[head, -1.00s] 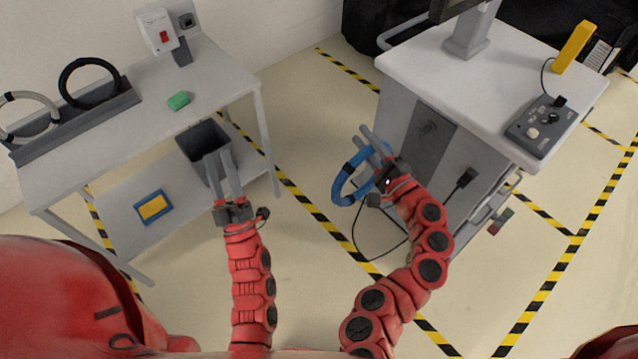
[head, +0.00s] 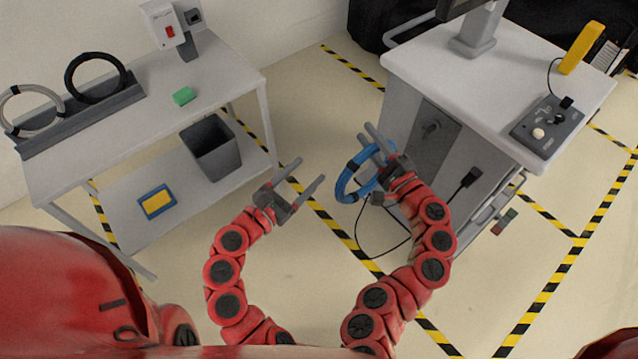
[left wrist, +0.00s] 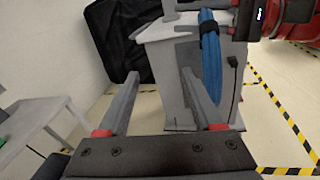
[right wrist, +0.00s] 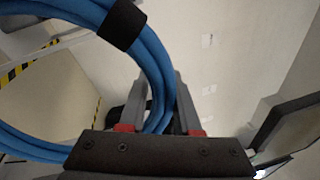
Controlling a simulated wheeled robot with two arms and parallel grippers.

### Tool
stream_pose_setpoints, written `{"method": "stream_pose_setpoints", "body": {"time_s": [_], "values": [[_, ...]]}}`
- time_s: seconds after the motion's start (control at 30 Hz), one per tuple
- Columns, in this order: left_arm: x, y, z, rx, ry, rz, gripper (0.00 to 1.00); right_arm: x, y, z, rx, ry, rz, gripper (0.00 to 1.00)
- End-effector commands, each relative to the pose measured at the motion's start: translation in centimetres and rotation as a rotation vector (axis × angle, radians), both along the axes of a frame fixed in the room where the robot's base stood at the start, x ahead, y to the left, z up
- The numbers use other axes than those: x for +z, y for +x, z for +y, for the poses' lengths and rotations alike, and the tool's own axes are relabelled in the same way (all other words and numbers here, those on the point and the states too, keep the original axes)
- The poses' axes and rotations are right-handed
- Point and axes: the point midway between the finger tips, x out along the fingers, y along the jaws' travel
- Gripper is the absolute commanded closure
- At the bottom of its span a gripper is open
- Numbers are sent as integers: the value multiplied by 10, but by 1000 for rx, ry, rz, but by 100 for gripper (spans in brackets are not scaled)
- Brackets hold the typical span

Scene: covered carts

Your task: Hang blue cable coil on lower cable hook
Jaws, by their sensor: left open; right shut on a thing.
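The blue cable coil (head: 343,184) with black bands is held by my right gripper (head: 367,132), beside the left side of the white-topped cart (head: 478,110), above the floor. The right wrist view shows the coil (right wrist: 155,75) passing between the fingers. My left gripper (head: 310,170) is open and empty, to the left of the coil, fingers pointing toward it. In the left wrist view the coil (left wrist: 211,60) hangs beyond the open fingers. The cart side has a grey panel (head: 432,130) with a small dark fitting; I cannot clearly make out the lower hook.
A black cable with a plug (head: 470,178) hangs at the cart's side. Floor between is clear.

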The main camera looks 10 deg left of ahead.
Motion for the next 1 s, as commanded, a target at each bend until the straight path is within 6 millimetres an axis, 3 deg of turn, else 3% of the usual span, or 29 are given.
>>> {"method": "stream_pose_setpoints", "body": {"time_s": [0.2,0.4,0.57,1.0], "values": [[31,-35,-32,-189,-140,39,33,1,0,0,-1,1,-1,100],[38,-44,-45,-251,-169,59,33,1,0,0,-1,1,-1,100],[38,-32,-60,-259,-166,59,33,1,0,0,-1,1,-1,100],[38,28,-114,-253,-166,58,33,1,0,0,-1,1,-1,100]]}}
